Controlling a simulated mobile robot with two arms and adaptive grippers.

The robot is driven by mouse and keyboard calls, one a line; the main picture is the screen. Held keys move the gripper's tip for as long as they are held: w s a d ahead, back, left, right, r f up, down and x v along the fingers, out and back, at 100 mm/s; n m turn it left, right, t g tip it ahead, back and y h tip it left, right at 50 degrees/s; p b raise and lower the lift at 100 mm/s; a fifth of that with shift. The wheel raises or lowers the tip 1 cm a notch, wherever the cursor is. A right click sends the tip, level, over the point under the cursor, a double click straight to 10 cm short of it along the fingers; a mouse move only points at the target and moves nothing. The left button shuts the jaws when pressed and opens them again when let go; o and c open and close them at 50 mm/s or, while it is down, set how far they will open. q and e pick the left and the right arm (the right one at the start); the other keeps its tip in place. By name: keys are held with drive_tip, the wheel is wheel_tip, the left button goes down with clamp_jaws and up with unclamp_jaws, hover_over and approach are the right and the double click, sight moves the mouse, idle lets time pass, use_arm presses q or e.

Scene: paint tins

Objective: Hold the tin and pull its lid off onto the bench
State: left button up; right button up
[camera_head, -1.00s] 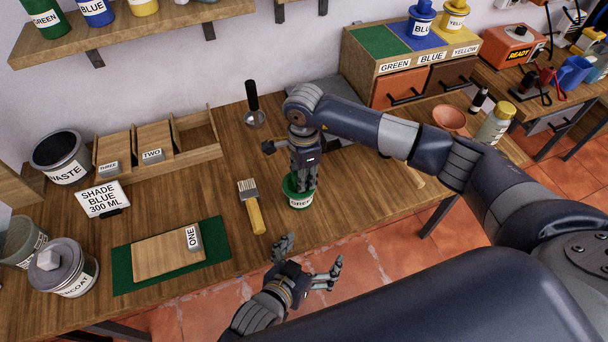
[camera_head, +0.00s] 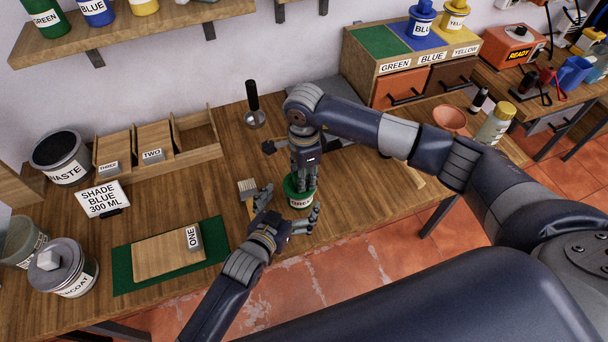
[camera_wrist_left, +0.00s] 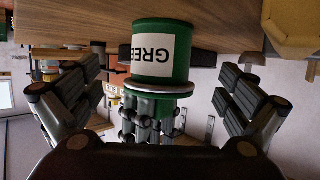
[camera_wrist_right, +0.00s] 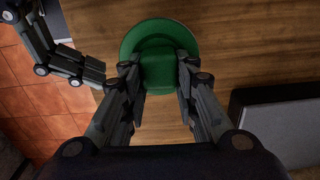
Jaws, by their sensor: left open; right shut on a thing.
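The green tin (camera_head: 300,200) stands upright near the bench's front edge, its white label reading GREEN. In the left wrist view the tin (camera_wrist_left: 165,52) appears upside down between the open fingers. My right gripper (camera_head: 303,182) comes down from above and is shut on the green lid's raised middle (camera_wrist_right: 158,68). The lid still sits on the tin. My left gripper (camera_head: 287,207) is open at the tin's front left, its fingers on either side of the tin and apart from it in the left wrist view (camera_wrist_left: 160,100).
A green mat (camera_head: 122,270) with a wooden board (camera_head: 160,258) lies further left. A wooden divided tray (camera_head: 190,160) stands behind. Bare bench (camera_head: 215,195) lies between.

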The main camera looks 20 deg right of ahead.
use_arm(q)
drive_tip(key=shift+x, duration=2.5)
drive_tip(key=c, duration=1.5)
drive_tip(key=o, duration=1.5)
